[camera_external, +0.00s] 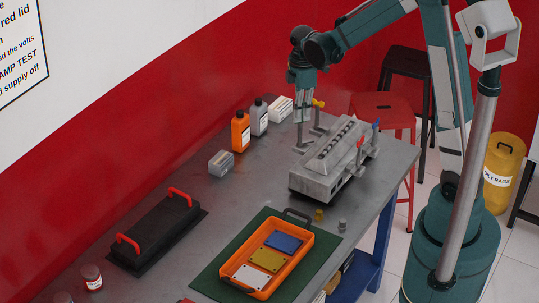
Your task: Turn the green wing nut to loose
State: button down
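The grey engine trainer (334,160) stands on the right half of the workbench. I cannot make out a green wing nut; it may be hidden behind my gripper. A yellow wing nut (319,103) sits on a post at the trainer's far side. A red wing nut (360,142) and a blue one (377,124) show on its right side. My gripper (303,121) points down at the trainer's far left end, just left of the yellow wing nut. Its fingers look close together, but whether they are shut on anything is too small to tell.
An orange bottle (240,131), a grey bottle (259,117) and pale boxes (221,163) (280,109) stand left of my gripper. An orange tray (266,292) with coloured plates lies on a green mat (209,283) in front. A black lid with red handles (155,235) lies left.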

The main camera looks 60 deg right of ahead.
jog(key=n+b, duration=0.2)
jog(key=n, duration=0.4)
dwell(0.5)
jog(key=c, duration=2.7)
grip_release()
jog(key=shift+r, duration=0.15)
jog(key=shift+r, duration=5.9)
